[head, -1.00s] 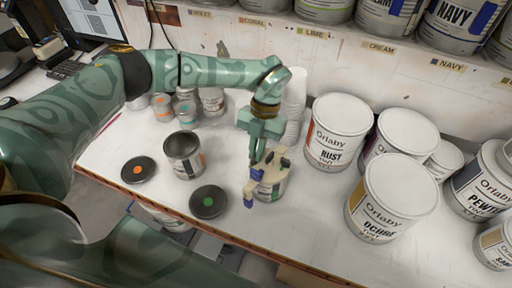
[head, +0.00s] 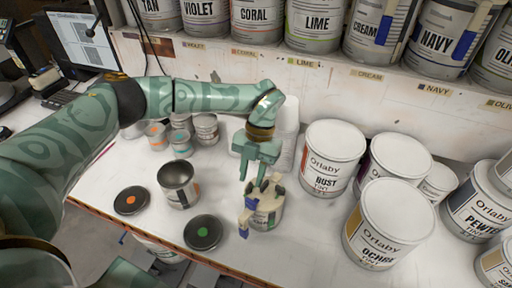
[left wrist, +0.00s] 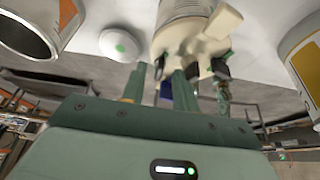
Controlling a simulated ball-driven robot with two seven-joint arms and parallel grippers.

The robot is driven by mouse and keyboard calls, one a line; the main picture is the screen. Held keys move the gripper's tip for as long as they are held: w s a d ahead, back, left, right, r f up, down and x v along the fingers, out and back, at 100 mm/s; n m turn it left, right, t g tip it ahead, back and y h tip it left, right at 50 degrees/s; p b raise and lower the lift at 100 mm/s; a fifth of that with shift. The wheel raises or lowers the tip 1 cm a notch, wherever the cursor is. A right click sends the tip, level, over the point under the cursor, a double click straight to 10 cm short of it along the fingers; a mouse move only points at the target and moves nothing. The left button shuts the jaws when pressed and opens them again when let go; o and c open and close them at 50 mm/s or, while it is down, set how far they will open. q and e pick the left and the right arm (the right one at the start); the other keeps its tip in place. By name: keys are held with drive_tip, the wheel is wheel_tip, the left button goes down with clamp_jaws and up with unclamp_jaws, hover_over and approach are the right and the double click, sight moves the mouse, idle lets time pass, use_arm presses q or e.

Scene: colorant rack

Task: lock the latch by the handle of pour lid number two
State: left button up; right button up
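The beige pour lid (head: 264,194) sits on a small can (head: 268,216) near the middle of the bench. Dark latch parts show on its top, and a blue-ended part (head: 244,222) hangs at its front left. I cannot read a number on it. My left gripper (head: 253,178) is just above and behind the lid, fingers apart and empty. In the left wrist view the pour lid (left wrist: 198,50) is just beyond the fingertips, with a bit of blue between the fingers. I cannot tell whether a finger touches it or whether the latch is locked. My right gripper is not in view.
The bench's front edge is close.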

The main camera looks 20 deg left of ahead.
use_arm(q)
drive_tip(key=v, duration=1.4)
drive_tip(key=shift+w+r+b, duration=0.25)
drive_tip(key=shift+r+b, duration=0.1)
drive_tip(key=shift+b, duration=0.1)
